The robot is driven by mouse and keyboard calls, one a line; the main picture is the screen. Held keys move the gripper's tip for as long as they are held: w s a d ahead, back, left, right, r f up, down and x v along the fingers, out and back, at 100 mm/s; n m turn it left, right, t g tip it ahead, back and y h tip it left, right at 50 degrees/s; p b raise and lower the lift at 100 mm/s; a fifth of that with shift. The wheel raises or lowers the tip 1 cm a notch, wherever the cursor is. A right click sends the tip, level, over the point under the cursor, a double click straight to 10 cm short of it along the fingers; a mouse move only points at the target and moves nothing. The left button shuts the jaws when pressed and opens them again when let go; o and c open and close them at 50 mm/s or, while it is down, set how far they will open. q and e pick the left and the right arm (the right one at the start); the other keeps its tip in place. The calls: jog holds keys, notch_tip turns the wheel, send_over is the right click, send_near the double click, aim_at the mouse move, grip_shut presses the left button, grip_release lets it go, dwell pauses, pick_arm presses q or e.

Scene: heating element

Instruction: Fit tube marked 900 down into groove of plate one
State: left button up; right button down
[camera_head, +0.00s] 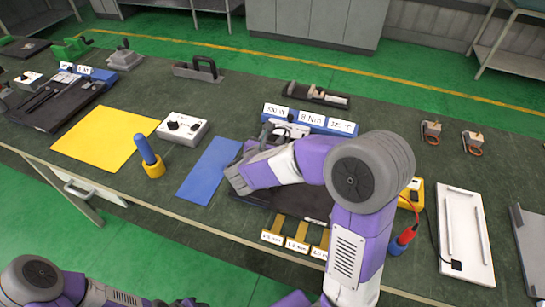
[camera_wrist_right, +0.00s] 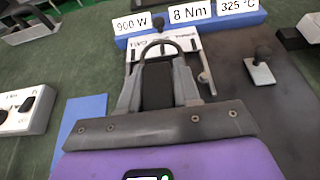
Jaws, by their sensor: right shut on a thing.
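My right gripper (camera_head: 240,172) is over the dark tray (camera_head: 247,211) in the middle of the table. In the right wrist view its two grey fingers (camera_wrist_right: 157,98) point at a white plate with small print (camera_wrist_right: 191,47). It is shut on a grey looped piece (camera_wrist_right: 161,42) standing at the fingertips against the plate. The fingers hide much of it, so I cannot tell whether it is the tube marked 900 or how it sits in a groove. A blue block (camera_head: 310,118) behind carries the labels 900 W, 8 Nm and 325 °C. My left gripper is out of view.
A white board with grey rods (camera_head: 466,238) lies at right. A yellow mat (camera_head: 105,138) is at left.

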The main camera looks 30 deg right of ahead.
jog(key=shift+f+b, duration=0.85)
jog(key=shift+f, duration=1.55)
jog(key=shift+f, duration=0.1)
jog(key=c, duration=1.2)
grip_release()
jog(key=shift+f, duration=0.15)
jog(key=shift+c, duration=0.2)
jog(key=o, duration=0.5)
jog(key=shift+c, duration=0.2)
jog(key=shift+r, duration=0.2)
jog(key=shift+s+a+r, duration=0.1)
jog(key=shift+a+r, duration=0.1)
jog(key=p+v, duration=0.3)
jog(key=v, duration=0.8)
jog(key=shift+s+a+r, duration=0.1)
jog(key=shift+s, duration=0.15)
